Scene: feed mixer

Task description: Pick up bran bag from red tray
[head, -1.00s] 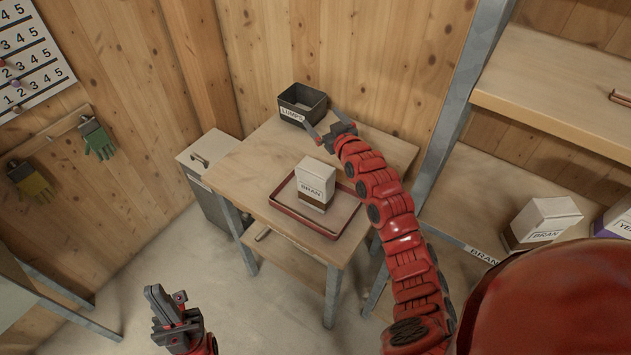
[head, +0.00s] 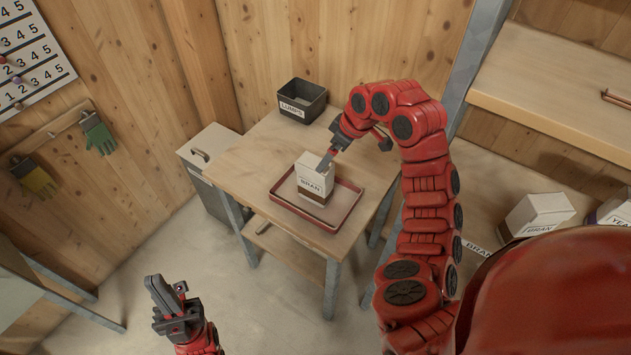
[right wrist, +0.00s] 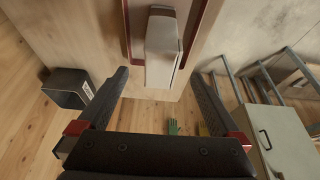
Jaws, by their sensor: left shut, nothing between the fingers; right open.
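The white bran bag (head: 312,180), with a brown lower band, stands upright in the red tray (head: 300,212) on the small wooden table. My right gripper (head: 326,163) is open at the top of the bag, and its near finger overlaps the bag in the head view. In the right wrist view the bag (right wrist: 162,48) lies ahead, between the lines of the two spread fingers (right wrist: 160,75). I cannot tell whether a finger touches it. My left gripper (head: 160,292) is shut and empty, low at the left, away from the table.
A dark bin labelled LUMPS (head: 302,101) stands at the table's back. A grey cabinet (head: 208,160) is left of the table. A metal-post shelf at right holds another bran bag (head: 540,213) and a purple-marked bag (head: 614,208). The table's left part is clear.

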